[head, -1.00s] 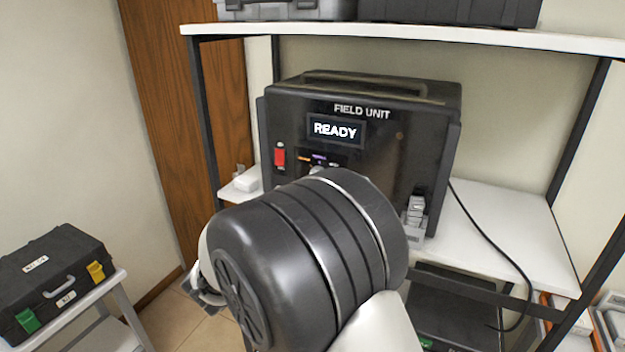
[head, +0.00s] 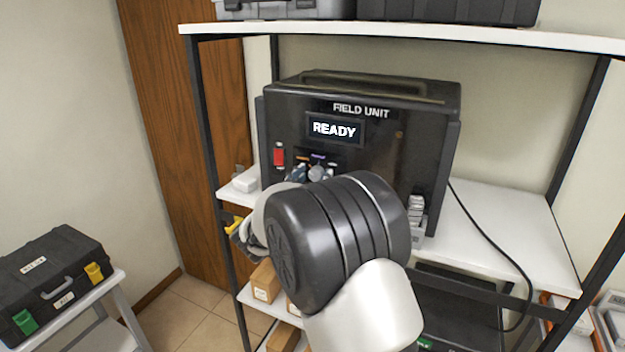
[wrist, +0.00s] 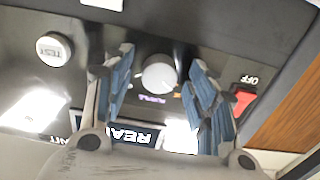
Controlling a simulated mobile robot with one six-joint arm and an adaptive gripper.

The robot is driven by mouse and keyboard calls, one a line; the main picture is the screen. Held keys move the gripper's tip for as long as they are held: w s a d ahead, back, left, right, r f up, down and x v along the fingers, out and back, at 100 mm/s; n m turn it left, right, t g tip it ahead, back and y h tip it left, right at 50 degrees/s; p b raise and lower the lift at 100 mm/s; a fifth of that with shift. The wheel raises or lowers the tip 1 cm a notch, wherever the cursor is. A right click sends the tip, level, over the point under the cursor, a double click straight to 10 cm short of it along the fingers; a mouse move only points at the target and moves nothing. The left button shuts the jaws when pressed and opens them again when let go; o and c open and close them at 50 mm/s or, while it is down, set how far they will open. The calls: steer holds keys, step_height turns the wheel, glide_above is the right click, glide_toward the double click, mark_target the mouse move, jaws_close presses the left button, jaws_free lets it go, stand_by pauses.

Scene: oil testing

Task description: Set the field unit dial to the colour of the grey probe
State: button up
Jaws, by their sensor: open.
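The field unit (head: 425,150) is a black case on the white shelf, its screen (head: 335,129) reading READY. Its round grey dial (head: 317,174) has small coloured labels around it, including orange and purple. In the wrist view, which is upside down, the dial (wrist: 158,74) sits between the blue-padded fingers of my gripper (wrist: 162,62). The fingers are open, one on each side, with gaps to the dial. In the head view my wrist hides most of the gripper. I cannot make out the grey probe or which label the dial points to.
A red switch (head: 279,156) marked OFF is left of the dial; in the wrist view it (wrist: 243,101) lies close to one finger. A TEST button (wrist: 55,49) is on the panel's other side. A black toolbox (head: 50,270) is far left.

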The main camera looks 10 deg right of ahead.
steer(key=shift+c, duration=0.4)
steer(key=c, duration=1)
steer(key=shift+o, duration=0.2)
